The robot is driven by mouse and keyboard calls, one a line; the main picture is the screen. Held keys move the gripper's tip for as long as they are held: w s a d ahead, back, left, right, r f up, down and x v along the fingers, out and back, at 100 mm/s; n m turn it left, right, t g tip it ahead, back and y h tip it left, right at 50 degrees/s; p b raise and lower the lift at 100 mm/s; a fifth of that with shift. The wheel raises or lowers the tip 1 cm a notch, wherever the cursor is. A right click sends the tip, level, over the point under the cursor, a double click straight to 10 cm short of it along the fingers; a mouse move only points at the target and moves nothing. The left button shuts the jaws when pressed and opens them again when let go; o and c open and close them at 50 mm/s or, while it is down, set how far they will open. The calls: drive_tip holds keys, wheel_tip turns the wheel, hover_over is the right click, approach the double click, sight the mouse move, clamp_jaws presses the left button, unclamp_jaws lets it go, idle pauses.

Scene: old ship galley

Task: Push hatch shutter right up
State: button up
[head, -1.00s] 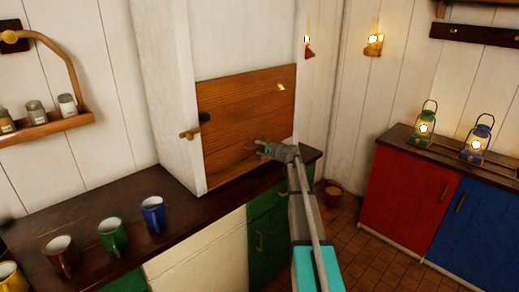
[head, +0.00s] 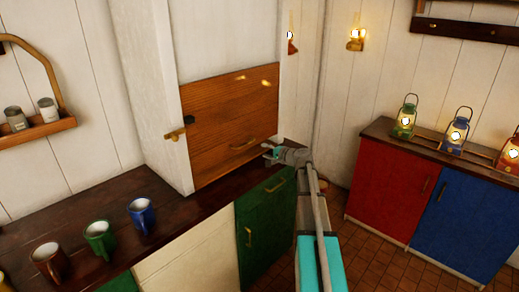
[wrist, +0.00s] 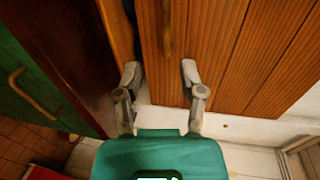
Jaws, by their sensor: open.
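The hatch shutter (head: 225,115) is a brown wooden panel in a white frame above the dark counter. It is down, its lower edge at or close to the counter. A brass bar handle (head: 244,145) sits low on it. My gripper (head: 270,153) is by the shutter's lower right corner, to the right of the handle. In the wrist view the open, empty fingers (wrist: 160,72) point at the shutter (wrist: 225,50). The handle (wrist: 167,28) shows beyond the fingertips, apart from them. A brass latch (head: 175,134) is on the frame's left side.
Brown, green and blue mugs (head: 141,216) stand on the counter (head: 185,222) at left. A green cupboard door (head: 265,230) is below the hatch. Red and blue cabinets (head: 395,190) with lanterns (head: 457,130) stand at right. Tiled floor (head: 375,255) lies between.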

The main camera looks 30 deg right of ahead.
drive_tip(key=s+a+f+n+g, duration=0.2)
drive_tip(key=a, duration=0.4)
drive_tip(key=shift+s+a+f+y, duration=0.15)
drive_tip(key=shift+a+y, duration=0.05)
drive_tip(key=shift+y, duration=0.2)
drive_tip(key=m+t, duration=0.2)
approach(246, 144)
drive_tip(key=s, duration=0.3)
drive_tip(key=shift+d+r+h+p, duration=0.35)
drive_tip(key=shift+d+h+p, duration=0.05)
drive_tip(key=shift+d+p, duration=0.05)
drive_tip(key=shift+w, duration=0.1)
drive_tip(key=b+x, duration=0.2)
drive_tip(key=x, duration=1.1)
drive_tip(key=shift+w+a+f+b, duration=0.15)
drive_tip(key=shift+w+b, duration=0.1)
drive_tip(key=shift+b, duration=0.1)
clamp_jaws()
